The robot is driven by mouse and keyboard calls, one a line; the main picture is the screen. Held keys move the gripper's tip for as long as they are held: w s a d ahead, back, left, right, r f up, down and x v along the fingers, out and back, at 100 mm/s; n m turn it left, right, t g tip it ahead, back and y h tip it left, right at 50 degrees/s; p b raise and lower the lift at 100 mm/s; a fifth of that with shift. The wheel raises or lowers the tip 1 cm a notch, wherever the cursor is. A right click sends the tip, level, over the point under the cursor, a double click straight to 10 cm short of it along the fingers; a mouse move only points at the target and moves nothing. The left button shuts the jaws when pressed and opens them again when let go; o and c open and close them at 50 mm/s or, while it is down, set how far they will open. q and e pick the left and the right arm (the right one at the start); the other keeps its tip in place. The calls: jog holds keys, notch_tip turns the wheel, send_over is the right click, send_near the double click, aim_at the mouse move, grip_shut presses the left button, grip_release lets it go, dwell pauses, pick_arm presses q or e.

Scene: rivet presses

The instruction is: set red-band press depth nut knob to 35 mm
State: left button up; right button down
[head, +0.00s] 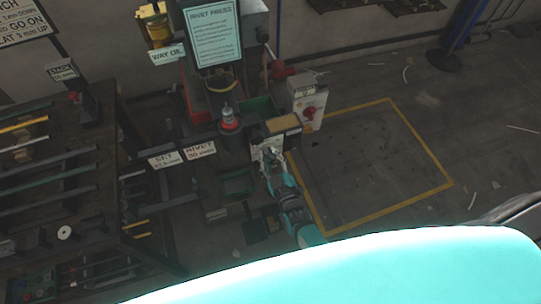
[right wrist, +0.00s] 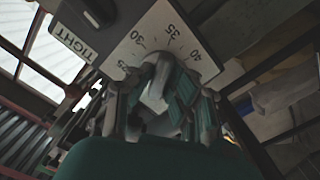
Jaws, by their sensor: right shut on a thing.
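The dial plate (right wrist: 178,32) is pale with dark numbers, of which 25, 30, 35 and 40 can be read. The depth nut knob (right wrist: 157,78) is a pale grey piece in front of the dial. My right gripper (right wrist: 160,92) is shut on the knob, with its fingers on both sides. The knob's upper end lies near the 30 and 35 marks; its exact setting cannot be told. In the head view my right gripper (head: 269,158) reaches the front of the press (head: 229,143), and the knob is hidden there. My left gripper is not in view.
A TIGHT label (right wrist: 73,42) sits left of the dial. A grey box with a red switch (head: 309,106) stands right of the press. RIVET and SET signs (head: 199,150) are at its left, near a rack of bars (head: 55,180). The yellow-outlined floor (head: 365,165) is clear.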

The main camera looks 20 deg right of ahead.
jog(key=shift+f, duration=0.1)
jog(key=c, duration=1.3)
grip_release()
jog(key=s, duration=1.2)
jog(key=shift+d, duration=0.2)
jog(key=s+f+m+g+y, duration=0.1)
jog(key=s+f+g, duration=0.4)
jog(key=f, duration=0.6)
jog(key=s+f+m+g, duration=0.1)
jog(key=s+f+g, duration=0.3)
jog(key=s+f, duration=0.5)
jog(key=s+d+f+g, duration=0.2)
jog(key=s+f, duration=0.2)
jog(key=s, duration=0.2)
jog(key=s+d+f+m+g+h, duration=0.1)
jog(key=s+d+f+g, duration=0.2)
jog(key=s+f, duration=0.1)
jog(key=s+d+f+m+g, duration=0.1)
jog(key=s+d+f+g, duration=0.2)
jog(key=s+f, duration=0.2)
jog(key=shift+s+d+h, duration=0.2)
jog(key=shift+s+h, duration=0.1)
jog(key=shift+s, duration=1)
